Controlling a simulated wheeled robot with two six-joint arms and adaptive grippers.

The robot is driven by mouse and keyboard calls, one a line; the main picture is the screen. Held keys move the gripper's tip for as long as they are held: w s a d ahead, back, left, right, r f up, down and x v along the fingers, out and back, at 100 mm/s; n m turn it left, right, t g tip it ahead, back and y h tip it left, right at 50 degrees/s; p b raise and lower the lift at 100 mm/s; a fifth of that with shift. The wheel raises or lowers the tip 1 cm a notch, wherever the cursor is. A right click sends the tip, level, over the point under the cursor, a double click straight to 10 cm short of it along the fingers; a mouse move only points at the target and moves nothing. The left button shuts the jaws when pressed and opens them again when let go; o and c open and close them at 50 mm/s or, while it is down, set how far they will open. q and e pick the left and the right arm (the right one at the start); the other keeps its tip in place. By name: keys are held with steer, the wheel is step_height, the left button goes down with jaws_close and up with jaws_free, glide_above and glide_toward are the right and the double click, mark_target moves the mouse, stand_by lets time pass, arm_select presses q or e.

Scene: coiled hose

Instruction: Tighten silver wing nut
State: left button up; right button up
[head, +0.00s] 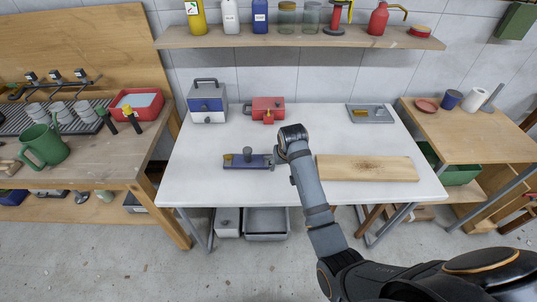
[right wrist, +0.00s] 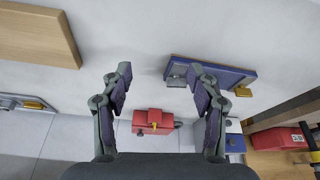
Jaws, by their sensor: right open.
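A blue plate (head: 237,162) lies on the white table, left of my right arm. A brass-coloured part (head: 228,157) sits at its left end, and a grey knob (head: 247,154) stands near its middle. In the right wrist view the plate (right wrist: 225,70) shows at the upper right, with the brass part (right wrist: 243,92) at its right end. A silver-grey part (right wrist: 176,79), seemingly the silver wing nut, shows at its left end. My right gripper (right wrist: 162,72) is open and empty above the table; its right finger overlaps the plate in view. Contact cannot be told. My left gripper is out of view.
A wooden board (head: 367,168) lies right of my right arm. A red block-like device (head: 262,106) and a blue-grey box (head: 207,104) stand behind the plate. A grey tray (head: 370,113) lies at the back right. The table's front left is clear.

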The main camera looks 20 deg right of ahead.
glide_toward(268, 160)
steer(key=x, duration=0.2)
steer(key=w+x, duration=0.1)
steer(key=x, duration=0.3)
steer(key=shift+w+d+f, duration=0.1)
steer(key=shift+w+d, duration=0.1)
steer(key=shift+w, duration=0.15)
